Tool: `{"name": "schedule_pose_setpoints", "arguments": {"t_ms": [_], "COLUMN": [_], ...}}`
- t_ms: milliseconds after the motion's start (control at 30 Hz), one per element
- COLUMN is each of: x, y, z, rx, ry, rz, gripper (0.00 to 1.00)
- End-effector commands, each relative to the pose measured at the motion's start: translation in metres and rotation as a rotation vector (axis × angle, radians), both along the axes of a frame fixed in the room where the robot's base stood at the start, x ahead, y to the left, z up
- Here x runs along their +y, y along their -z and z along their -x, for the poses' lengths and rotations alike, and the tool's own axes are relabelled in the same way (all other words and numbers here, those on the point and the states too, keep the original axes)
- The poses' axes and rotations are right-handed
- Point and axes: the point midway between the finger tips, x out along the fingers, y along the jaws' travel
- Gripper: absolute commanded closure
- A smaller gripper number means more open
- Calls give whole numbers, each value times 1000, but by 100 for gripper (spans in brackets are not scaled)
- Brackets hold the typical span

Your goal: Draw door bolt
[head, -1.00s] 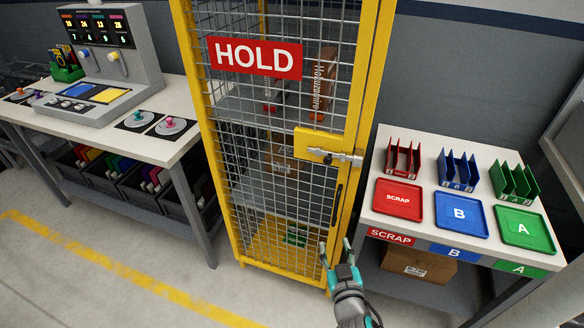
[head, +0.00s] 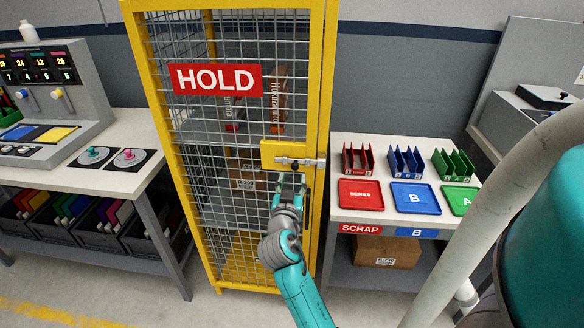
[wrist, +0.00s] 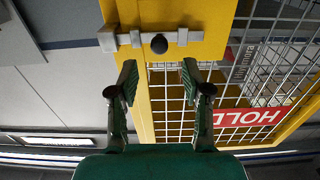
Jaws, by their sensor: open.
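The door bolt (head: 300,162) is a grey metal bar on a yellow plate (head: 270,150) at the right edge of the yellow mesh cage door. In the wrist view the bolt (wrist: 186,37) lies across the top, with a round dark knob (wrist: 159,44) at its middle and a bracket at its left end. The bar spans from the plate toward the door post. My gripper (head: 290,180) is just below the bolt in the head view. In the wrist view my gripper (wrist: 160,80) has its fingers apart, short of the knob and roughly lined up with it, empty.
The mesh cage (head: 222,130) bears a red HOLD sign (head: 216,80) and holds boxes on shelves. A table with red, blue and green trays (head: 415,198) stands close on the right. A console table (head: 120,160) stands on the left.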

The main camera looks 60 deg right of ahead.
Motion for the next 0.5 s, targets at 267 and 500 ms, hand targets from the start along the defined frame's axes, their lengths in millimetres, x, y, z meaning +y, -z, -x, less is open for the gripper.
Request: {"name": "schedule_pose_setpoints", "arguments": {"t_ms": [267,500], "x": [-46,-66], "y": [0,0], "z": [-18,-27], "rx": [-1,0], "ry": [2,0], "rz": [0,0], "gripper": [51,51]}}
